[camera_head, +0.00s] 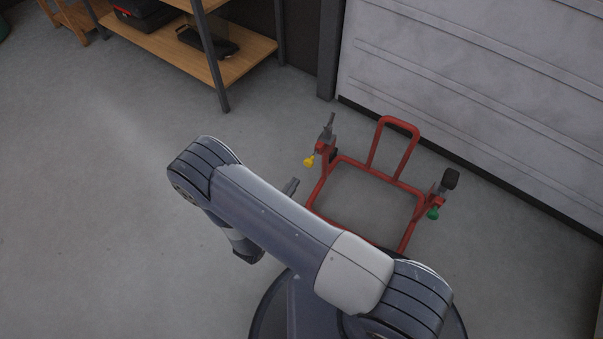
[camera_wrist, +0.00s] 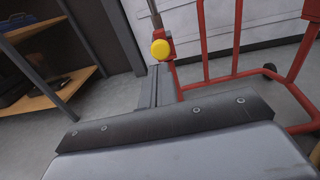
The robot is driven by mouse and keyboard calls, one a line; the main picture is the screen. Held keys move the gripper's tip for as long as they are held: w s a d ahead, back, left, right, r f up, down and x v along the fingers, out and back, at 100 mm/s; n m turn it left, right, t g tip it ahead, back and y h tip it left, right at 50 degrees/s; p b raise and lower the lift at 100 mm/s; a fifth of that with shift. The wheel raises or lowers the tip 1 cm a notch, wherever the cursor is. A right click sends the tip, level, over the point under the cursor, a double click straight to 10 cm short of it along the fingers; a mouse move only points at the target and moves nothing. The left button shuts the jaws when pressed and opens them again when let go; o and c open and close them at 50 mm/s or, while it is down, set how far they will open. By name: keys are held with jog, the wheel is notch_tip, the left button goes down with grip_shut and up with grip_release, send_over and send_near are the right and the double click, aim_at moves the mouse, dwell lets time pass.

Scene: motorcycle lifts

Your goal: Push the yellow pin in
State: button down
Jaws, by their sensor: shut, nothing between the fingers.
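The yellow pin (camera_head: 309,161) sticks out from the left upright of a red metal lift stand (camera_head: 373,170). In the wrist view the round yellow head (camera_wrist: 160,49) shows just beyond my fingertips, on the red frame (camera_wrist: 203,45). My gripper (camera_head: 291,186) is shut and empty. In the head view its tip is a short way below and left of the pin, with a visible gap. In the wrist view the shut fingers (camera_wrist: 156,84) point toward the pin. My arm hides part of the gripper in the head view.
A green knob (camera_head: 433,213) sits on the stand's right upright. A wooden shelf (camera_head: 235,65) with dark metal posts stands at the back left. A grey panelled wall (camera_head: 470,80) is behind the stand. The floor at left is clear.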

aim_at(307, 165)
jog(key=shift+b+x, duration=0.65)
jog(key=shift+x, duration=2.05)
jog(key=x, duration=0.2)
jog(key=shift+w+d+b, duration=0.2)
jog(key=shift+w+b, duration=0.1)
jog(key=shift+w+d, duration=0.1)
jog(key=shift+w, duration=0.15)
jog(key=shift+s, duration=0.3)
jog(key=p+v, duration=0.2)
jog(key=v, duration=1.1)
jog(key=shift+a, duration=0.3)
jog(key=shift+s, duration=0.15)
